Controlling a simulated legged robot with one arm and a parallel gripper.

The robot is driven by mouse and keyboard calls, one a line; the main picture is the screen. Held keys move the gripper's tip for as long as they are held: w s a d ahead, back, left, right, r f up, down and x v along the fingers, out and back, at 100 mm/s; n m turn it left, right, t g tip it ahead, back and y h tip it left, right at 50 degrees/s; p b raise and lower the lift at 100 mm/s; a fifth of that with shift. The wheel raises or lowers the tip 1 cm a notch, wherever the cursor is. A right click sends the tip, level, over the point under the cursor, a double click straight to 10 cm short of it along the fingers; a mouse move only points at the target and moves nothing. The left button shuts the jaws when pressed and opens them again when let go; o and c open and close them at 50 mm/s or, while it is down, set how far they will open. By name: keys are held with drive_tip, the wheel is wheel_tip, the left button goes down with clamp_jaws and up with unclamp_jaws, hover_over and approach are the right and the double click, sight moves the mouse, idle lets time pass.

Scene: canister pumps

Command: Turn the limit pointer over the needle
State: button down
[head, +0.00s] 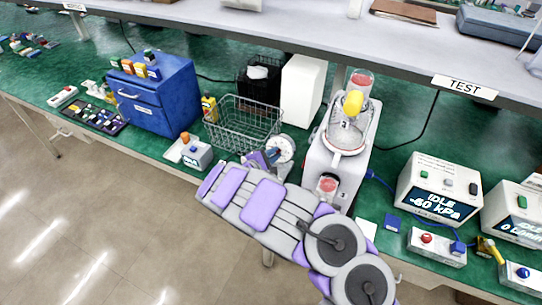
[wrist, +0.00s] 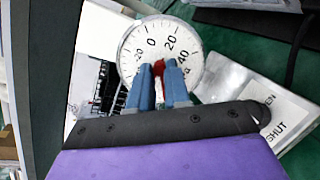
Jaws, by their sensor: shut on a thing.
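A round white gauge dial (wrist: 150,42) with black numbers stands upright in front of my gripper in the wrist view. It also shows in the head view (head: 280,147), beside the white pump (head: 341,150). My gripper (wrist: 158,82) has its blue fingers close together over the lower middle of the dial. They are shut on a red part, the limit pointer (wrist: 159,67), of which only a little shows between the fingertips. The needle cannot be made out; the fingers cover the dial's centre.
A wire basket (head: 243,125) stands just behind and left of the gauge. A plate marked OPEN and SHUT (wrist: 275,115) lies at right in the wrist view. Control boxes (head: 437,188) stand at right.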

drive_tip(key=shift+d+r, duration=0.1)
drive_tip(key=shift+d, duration=0.15)
drive_tip(key=c, duration=1.1)
unclamp_jaws()
drive_tip(key=shift+d, duration=0.25)
drive_tip(key=p+v, duration=0.3)
drive_tip(key=v, duration=1.4)
drive_tip(key=shift+a, duration=0.35)
